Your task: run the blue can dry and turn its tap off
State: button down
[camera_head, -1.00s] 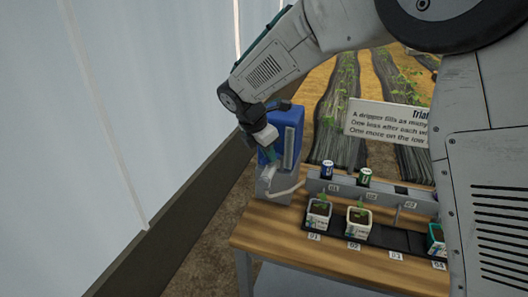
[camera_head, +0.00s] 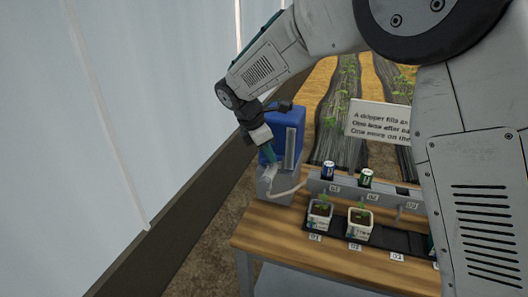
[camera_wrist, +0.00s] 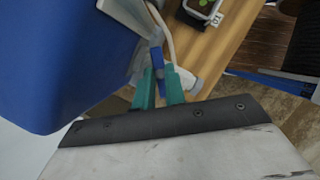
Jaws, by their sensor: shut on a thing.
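The blue can (camera_head: 284,128) is a big upright container on a grey stand (camera_head: 274,196) at the left end of the wooden table. A pale strip runs down its side. It fills the left of the wrist view (camera_wrist: 60,60). My gripper (camera_head: 270,157) is at the lower front of the can. In the wrist view its green fingers (camera_wrist: 160,85) are shut on a small blue piece, the tap handle (camera_wrist: 157,58). A white hose (camera_head: 290,190) leads right from the tap. The can's liquid level cannot be read.
A grey rail (camera_head: 345,187) carries a small blue cylinder (camera_head: 328,170) and a small green one (camera_head: 365,178). White pots with seedlings (camera_head: 319,214) (camera_head: 360,222) stand in a black tray before it. A sign (camera_head: 382,122) stands behind. A pale wall (camera_head: 80,130) is at left.

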jog(key=c, duration=1.4)
grip_release()
jog(key=shift+w+a+r, duration=0.1)
jog(key=shift+w+a, duration=0.1)
jog(key=shift+w, duration=0.1)
jog(key=shift+c, duration=0.2)
jog(key=shift+s, duration=0.1)
jog(key=w+v, duration=0.1)
jog(key=v, duration=0.6)
jog(key=shift+s+r, duration=0.4)
jog(key=shift+s, duration=0.15)
